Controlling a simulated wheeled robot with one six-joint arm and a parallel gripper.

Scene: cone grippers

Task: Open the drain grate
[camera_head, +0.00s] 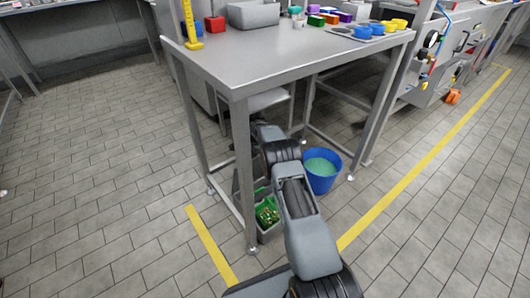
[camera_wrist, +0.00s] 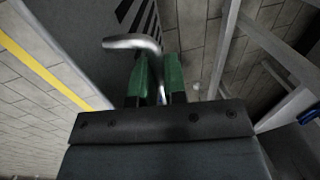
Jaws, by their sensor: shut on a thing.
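The drain grate (camera_wrist: 85,35) shows in the wrist view as a dark grey panel with black slots near its top edge. A bent silver handle (camera_wrist: 128,43) stands out from it. My gripper (camera_wrist: 158,62) has green fingers and is shut on the handle, whose end runs in between the fingertips. The rest of the grate is cut off by the frame. In the head view my arm reaches under the grey table, and the gripper, handle and grate cannot be made out there.
The grey table (camera_head: 300,50) stands over my arm, with legs on both sides. A blue bucket (camera_head: 321,172) and a grey crate with green items (camera_head: 266,212) stand close beside my arm. Yellow floor lines (camera_head: 425,165) cross the tiles. Floor at left is clear.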

